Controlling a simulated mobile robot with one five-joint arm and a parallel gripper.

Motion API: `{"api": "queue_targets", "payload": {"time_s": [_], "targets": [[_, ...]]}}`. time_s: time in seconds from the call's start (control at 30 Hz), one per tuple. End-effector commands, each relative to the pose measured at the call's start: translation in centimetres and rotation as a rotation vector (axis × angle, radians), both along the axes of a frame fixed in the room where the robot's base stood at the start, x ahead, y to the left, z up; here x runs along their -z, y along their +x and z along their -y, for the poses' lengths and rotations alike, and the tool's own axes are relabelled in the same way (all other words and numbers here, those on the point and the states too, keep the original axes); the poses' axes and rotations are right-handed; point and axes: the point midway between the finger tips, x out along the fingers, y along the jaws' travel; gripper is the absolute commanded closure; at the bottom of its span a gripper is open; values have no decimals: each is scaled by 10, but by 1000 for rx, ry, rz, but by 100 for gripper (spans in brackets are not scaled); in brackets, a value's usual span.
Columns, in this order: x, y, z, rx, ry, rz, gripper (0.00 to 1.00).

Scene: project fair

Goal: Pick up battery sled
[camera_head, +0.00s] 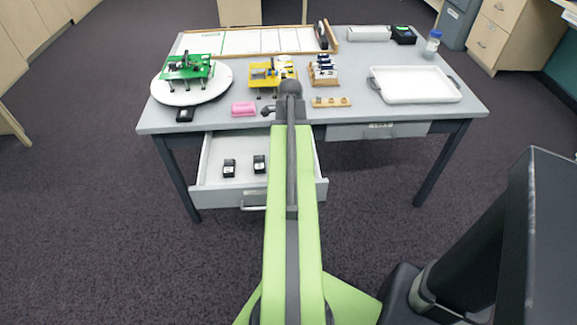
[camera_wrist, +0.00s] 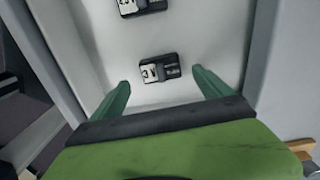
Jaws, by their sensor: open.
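Two small black blocks with pale labels, which look like battery sleds, lie apart in the open drawer. In the head view one is at the left (camera_head: 229,168) and the other at the right (camera_head: 259,164). In the wrist view one battery sled (camera_wrist: 158,69) lies flat on the drawer floor, between and just beyond my gripper's (camera_wrist: 160,77) two green fingers. The fingers are spread and hold nothing; I see no contact. The other sled (camera_wrist: 140,7) is farther up, cut by the top edge. My arm hides the gripper in the head view.
The drawer (camera_head: 212,160) has raised walls. Above it, the table (camera_head: 350,116) bears a white turntable (camera_head: 160,91) with a green board, a yellow fixture (camera_head: 262,75), a pink block (camera_head: 244,108), a wooden holder (camera_head: 332,102) and a white tray (camera_head: 412,94). The right drawer (camera_head: 350,132) is shut.

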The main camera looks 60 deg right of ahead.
Motion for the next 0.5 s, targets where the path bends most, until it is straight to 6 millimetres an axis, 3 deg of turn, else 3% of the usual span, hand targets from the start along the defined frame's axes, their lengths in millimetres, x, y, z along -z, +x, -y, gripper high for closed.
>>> {"api": "queue_targets", "payload": {"time_s": [0.03, 0.17, 0.43, 0.5], "targets": [[18, 1, 0, 0, 0, 0, 11], [38, 1, 0, 0, 0, 0, 11], [36, 2, 0, -1, 0, 0, 11], [36, 2, 0, -1, 0, 0, 20]]}}
